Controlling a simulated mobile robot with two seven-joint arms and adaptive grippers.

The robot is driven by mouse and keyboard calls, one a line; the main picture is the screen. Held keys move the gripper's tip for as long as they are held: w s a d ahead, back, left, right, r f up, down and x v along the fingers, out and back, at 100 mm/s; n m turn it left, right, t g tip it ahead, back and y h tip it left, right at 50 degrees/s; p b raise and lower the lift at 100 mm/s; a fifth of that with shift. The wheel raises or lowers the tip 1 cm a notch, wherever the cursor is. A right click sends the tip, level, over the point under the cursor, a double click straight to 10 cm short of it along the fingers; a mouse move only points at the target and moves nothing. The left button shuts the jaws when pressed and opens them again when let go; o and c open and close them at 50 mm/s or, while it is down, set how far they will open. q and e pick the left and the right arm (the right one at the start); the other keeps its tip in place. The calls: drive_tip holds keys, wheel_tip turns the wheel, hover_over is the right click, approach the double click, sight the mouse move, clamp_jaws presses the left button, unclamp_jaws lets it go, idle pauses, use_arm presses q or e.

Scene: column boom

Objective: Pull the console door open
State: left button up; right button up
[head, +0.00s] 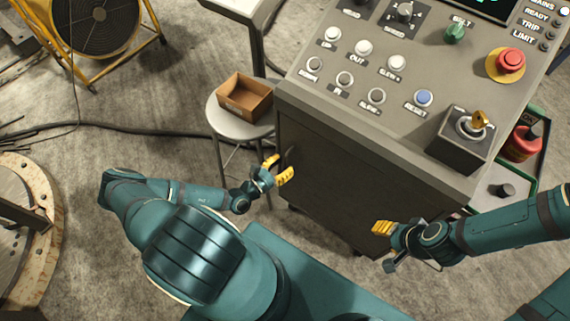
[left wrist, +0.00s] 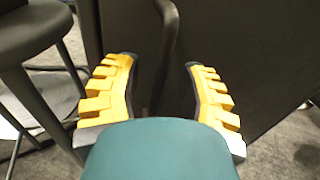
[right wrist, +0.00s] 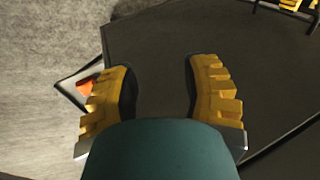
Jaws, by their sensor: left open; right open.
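The console (head: 350,120) stands at centre right in the head view, its dark front door (head: 345,180) facing me and looking closed. A dark bar handle (head: 291,158) is upright near the door's left edge. My left gripper (head: 279,169) is open at this handle. In the left wrist view the handle (left wrist: 170,60) stands between the open yellow fingers (left wrist: 160,85), nearer the left finger; I cannot tell whether they touch. My right gripper (head: 381,228) is open and empty, low in front of the console's right part. In the right wrist view its fingers (right wrist: 160,85) are spread apart.
A yellow-framed fan (head: 97,25) is at the upper left. A red container (head: 522,143) is right of the console. Bare floor lies below the door.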

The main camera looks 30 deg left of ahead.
use_arm(q)
drive_tip(key=shift+w+d, duration=0.1)
drive_tip(key=shift+w, duration=0.35)
clamp_jaws()
drive_tip(key=shift+s, duration=0.15)
